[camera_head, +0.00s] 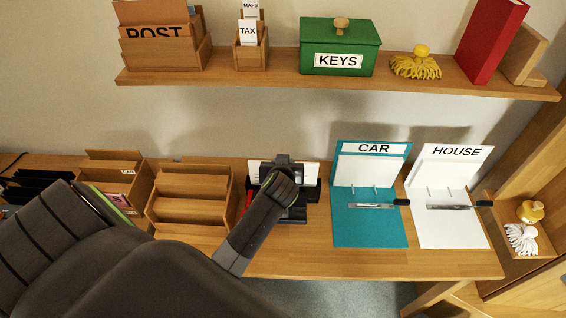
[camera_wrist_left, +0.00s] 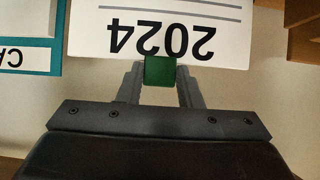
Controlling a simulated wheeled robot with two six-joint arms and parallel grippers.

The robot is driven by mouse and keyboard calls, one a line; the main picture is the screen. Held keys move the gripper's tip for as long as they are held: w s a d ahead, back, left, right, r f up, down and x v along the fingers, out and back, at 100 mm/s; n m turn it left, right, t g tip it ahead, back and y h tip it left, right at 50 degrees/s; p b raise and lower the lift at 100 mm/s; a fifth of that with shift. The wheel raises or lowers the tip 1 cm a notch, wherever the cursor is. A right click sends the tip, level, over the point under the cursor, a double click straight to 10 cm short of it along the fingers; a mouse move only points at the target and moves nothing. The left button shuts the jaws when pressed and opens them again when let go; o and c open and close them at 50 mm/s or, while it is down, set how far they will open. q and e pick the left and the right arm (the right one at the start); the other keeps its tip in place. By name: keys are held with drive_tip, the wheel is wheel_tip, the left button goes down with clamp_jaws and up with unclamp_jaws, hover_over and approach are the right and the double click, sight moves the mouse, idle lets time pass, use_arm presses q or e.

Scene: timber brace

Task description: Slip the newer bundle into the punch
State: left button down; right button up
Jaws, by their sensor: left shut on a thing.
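My left gripper (camera_wrist_left: 161,88) is shut on the green clip (camera_wrist_left: 160,71) of a white paper bundle (camera_wrist_left: 90,35) marked 2024. The number reads upside down in the left wrist view. In the head view my left arm reaches over the dark punch (camera_head: 300,213) on the desk, and white paper (camera_head: 312,172) shows behind the wrist. The wrist hides the fingertips and most of the punch there. I cannot tell whether the paper's edge is inside the punch's slot. No second bundle can be made out clearly. My right gripper is not in view.
Left of the punch stand a stepped wooden rack (camera_head: 188,210) and a wooden box (camera_head: 140,182). To its right lie an open teal CAR binder (camera_head: 368,232) and a white HOUSE binder (camera_head: 446,228). A shelf (camera_head: 270,76) with a green KEYS box (camera_head: 340,40) runs above.

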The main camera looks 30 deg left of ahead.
use_arm(q)
drive_tip(key=shift+f, duration=0.3)
drive_tip(key=shift+c, duration=2.3)
unclamp_jaws()
wheel_tip(320, 180, up, 8)
drive_tip(key=p, duration=0.7)
drive_tip(key=shift+p, duration=0.3)
